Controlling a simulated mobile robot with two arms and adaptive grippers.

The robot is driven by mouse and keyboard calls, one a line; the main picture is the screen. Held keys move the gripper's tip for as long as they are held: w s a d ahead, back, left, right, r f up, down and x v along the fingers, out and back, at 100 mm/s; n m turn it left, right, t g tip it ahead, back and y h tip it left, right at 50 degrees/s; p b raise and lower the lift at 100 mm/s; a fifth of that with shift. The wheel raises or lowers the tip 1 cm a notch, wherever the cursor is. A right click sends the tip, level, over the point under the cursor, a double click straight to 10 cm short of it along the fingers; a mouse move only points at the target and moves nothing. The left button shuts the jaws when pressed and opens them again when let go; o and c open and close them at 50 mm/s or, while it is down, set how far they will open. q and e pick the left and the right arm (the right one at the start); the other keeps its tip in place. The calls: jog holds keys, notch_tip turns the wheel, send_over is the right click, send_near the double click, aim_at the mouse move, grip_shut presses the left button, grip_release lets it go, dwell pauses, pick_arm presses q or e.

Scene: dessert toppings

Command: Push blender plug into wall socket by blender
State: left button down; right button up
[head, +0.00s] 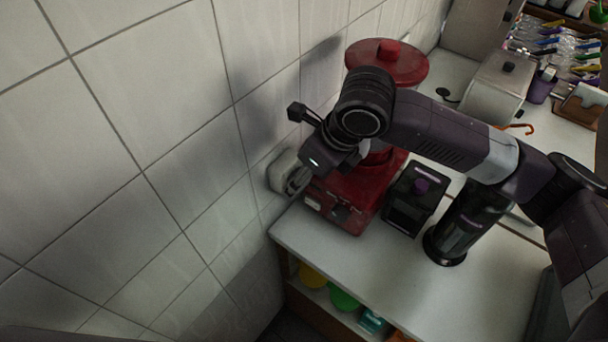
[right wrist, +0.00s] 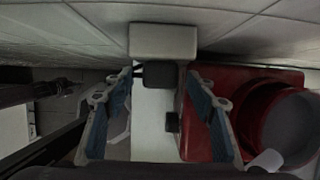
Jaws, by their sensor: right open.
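The red blender (head: 345,195) stands on the counter against the tiled wall; its base also fills the right of the right wrist view (right wrist: 205,135). The pale wall socket (head: 281,170) is beside it, and shows as a box at the top of the right wrist view (right wrist: 163,40). A dark block, apparently the plug (right wrist: 160,75), is at the socket's lower edge; I cannot tell how deep it sits. In the head view my right arm hides the plug. My left gripper is out of view.
A black box with a purple knob (head: 420,187) and a dark cylinder (head: 466,225) stand right of the blender. The white counter (head: 400,270) is clear in front; colored items sit on a shelf below.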

jog(key=v, duration=1.2)
jog(key=shift+a, duration=0.1)
